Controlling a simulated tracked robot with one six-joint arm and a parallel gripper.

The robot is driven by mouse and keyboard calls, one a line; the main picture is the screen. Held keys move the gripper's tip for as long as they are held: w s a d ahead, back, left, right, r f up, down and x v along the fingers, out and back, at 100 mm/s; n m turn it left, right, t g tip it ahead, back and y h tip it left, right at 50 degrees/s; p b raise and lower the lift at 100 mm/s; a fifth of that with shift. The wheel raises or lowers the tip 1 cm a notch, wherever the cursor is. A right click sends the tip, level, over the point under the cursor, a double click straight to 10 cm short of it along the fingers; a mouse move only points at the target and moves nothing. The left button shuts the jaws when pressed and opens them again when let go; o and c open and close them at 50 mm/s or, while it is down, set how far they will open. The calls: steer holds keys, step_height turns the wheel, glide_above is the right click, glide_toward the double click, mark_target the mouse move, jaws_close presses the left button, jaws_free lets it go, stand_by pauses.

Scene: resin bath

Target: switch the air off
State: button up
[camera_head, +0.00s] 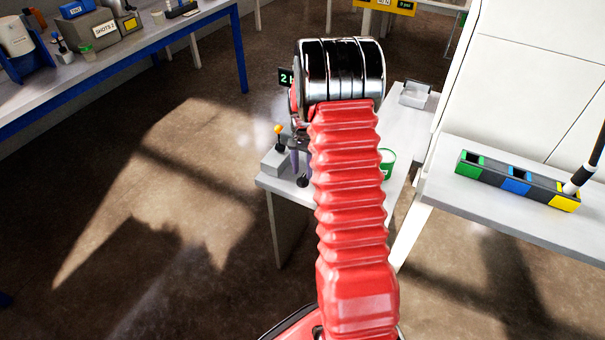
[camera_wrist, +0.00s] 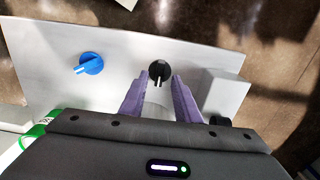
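A small table (camera_head: 268,181) stands partly behind my red arm. On it are a black knob (camera_head: 303,181) and a grey box with an orange-topped lever (camera_head: 278,130). In the wrist view, the black knob (camera_wrist: 159,69) with a pale pointer lies at the tips of my gripper (camera_wrist: 159,79). The purple fingers are apart, with nothing held between them; whether they touch the knob I cannot tell. A blue knob (camera_wrist: 90,63) with a pale pointer is to the left. No label shows which control is the air.
A grey box (camera_wrist: 226,92) is close right of my fingers. A green-and-white cup (camera_head: 387,160) and a pale tray (camera_head: 414,93) share the table. A striped holder (camera_head: 515,181) sits on the right bench. A blue-legged bench (camera_head: 120,61) is at upper left. Open floor lies left.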

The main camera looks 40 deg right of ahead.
mark_target(303, 178)
step_height(303, 178, up, 11)
stand_by(0.4)
steer(key=shift+w+n, duration=0.1)
steer(key=shift+n, duration=0.2)
stand_by(0.3)
steer(key=s+a+r+n+t, duration=0.2)
steer(key=s+a+r+n, duration=0.4)
steer(key=s+a, duration=0.6)
steer(key=s+a+r+n+t, duration=0.3)
steer(key=s+a+r+n, duration=0.3)
steer(key=s+a+r, duration=0.4)
steer(key=s+a, duration=0.3)
steer(key=a, duration=0.3)
steer(key=shift+a+t, duration=0.2)
steer(key=shift+t, duration=0.1)
